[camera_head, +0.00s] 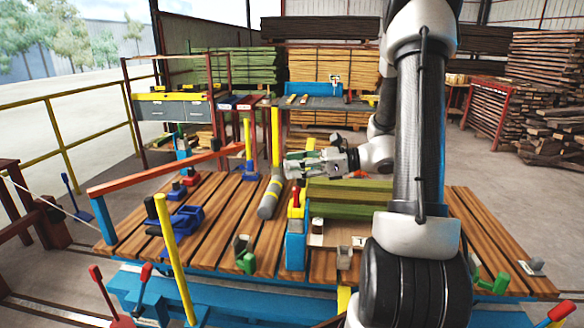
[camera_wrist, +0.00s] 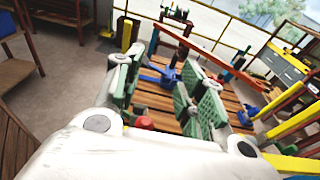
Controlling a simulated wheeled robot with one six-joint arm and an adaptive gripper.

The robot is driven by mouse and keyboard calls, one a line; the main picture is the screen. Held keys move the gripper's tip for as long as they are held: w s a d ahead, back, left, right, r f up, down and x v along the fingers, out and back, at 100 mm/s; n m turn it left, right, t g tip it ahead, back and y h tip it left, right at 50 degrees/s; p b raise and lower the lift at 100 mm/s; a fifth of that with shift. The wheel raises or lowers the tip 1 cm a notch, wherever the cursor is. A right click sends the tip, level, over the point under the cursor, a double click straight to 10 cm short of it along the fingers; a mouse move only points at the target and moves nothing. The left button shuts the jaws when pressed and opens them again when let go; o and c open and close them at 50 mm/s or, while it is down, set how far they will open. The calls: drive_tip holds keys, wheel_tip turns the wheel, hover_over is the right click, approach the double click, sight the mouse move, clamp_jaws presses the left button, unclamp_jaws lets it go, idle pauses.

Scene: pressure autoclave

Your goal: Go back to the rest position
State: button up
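My gripper (camera_head: 292,166) is held above the slatted wooden worktable (camera_head: 225,235), near its middle, with the fingers toward the left. The wrist view shows its two green-padded fingers (camera_wrist: 165,92) spread apart, with no object held between them. My arm hides part of the table's right side.
A stack of green timber (camera_head: 350,198) lies right of the cylinder. A blue post with a red and yellow top (camera_head: 296,243), a yellow post (camera_head: 174,258) and a red-orange rail (camera_head: 165,168) stand up around the table. A blue clamp-like part (camera_head: 183,220) sits at left.

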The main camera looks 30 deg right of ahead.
drive_tip(key=s+a+r+n+g+h, duration=0.1)
drive_tip(key=s+a+n+g+h, duration=0.2)
drive_tip(key=s+n, duration=0.4)
drive_tip(key=s+a+r+n+g+h, duration=0.1)
drive_tip(key=s+a+r+n+g, duration=0.1)
drive_tip(key=s+a+n+g, duration=0.45)
drive_tip(key=s+d+r+n+t+h, duration=0.4)
drive_tip(key=s+d+n+h, duration=0.5)
drive_tip(key=s+d+n, duration=0.1)
drive_tip(key=shift+d+r+n+t, duration=0.3)
drive_tip(key=shift+d+n+t, duration=0.05)
drive_tip(key=shift+d+n, duration=0.35)
